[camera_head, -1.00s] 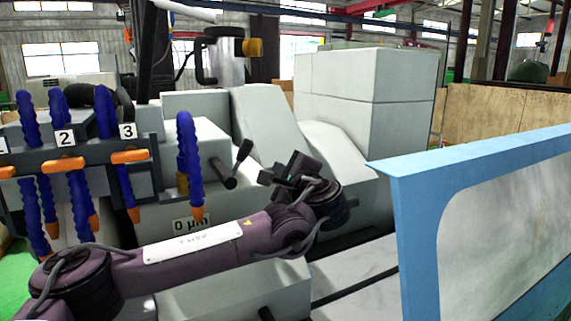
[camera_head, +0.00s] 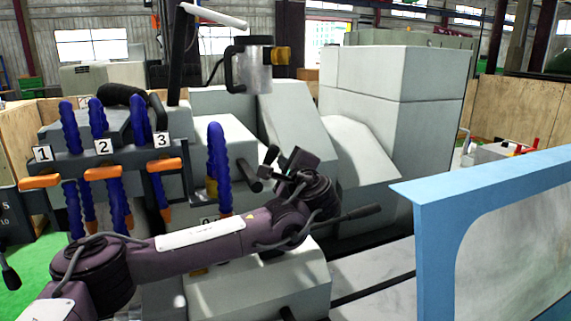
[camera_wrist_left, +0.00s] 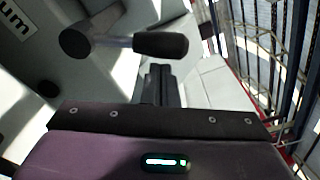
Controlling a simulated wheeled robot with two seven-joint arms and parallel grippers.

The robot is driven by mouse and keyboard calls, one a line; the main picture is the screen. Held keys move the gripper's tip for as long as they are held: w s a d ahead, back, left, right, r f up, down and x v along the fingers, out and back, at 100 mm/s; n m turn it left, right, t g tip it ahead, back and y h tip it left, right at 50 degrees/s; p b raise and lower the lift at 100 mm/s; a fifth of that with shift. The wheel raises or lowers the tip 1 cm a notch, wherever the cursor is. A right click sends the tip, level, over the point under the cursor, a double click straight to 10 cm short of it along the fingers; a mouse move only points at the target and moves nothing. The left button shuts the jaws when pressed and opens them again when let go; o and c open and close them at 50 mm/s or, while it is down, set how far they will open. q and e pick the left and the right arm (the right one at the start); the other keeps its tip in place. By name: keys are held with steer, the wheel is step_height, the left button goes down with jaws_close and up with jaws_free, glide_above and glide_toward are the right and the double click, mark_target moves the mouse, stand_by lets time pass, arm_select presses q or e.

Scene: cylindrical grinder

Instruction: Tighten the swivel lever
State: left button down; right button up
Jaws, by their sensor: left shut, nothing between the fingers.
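The swivel lever, a short black handle (camera_head: 271,154) on a dark bar, sticks out of the grey machine housing in the head view. In the left wrist view its black grip (camera_wrist_left: 160,44) lies across the upper middle, with a round hub at its left end. My left gripper (camera_head: 283,177) is just right of the lever in the head view, shut and empty. In the left wrist view the shut fingers (camera_wrist_left: 160,80) point up toward the grip, and their tips appear just below it. I cannot tell whether they touch it. My right gripper is not in view.
Blue coolant hoses (camera_head: 218,165) with orange taps stand left of the lever. A black rod (camera_head: 350,215) sticks out beyond my left wrist. A blue-framed panel (camera_head: 425,220) stands at the right. Grey machine blocks (camera_head: 400,95) rise behind.

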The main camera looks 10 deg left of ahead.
mark_target(268, 159)
arm_select(q)
steer(key=a+n+b, duration=0.1)
steer(key=n+b, duration=0.1)
steer(key=b, duration=0.2)
steer(key=s+a+r+n+b, duration=0.1)
steer(key=n+b, duration=0.1)
steer(key=b, duration=0.3)
steer(key=s+a+n+b, duration=0.1)
steer(key=n+b, duration=0.1)
steer(key=b, duration=0.3)
steer(key=shift+s+a+r+t, duration=0.15)
steer(key=shift+a+r+t, duration=0.05)
steer(key=shift+r+t, duration=0.15)
steer(key=shift+s+a+r+b, duration=0.3)
steer(key=shift+a+r+b, duration=0.2)
steer(key=shift+b, duration=0.45)
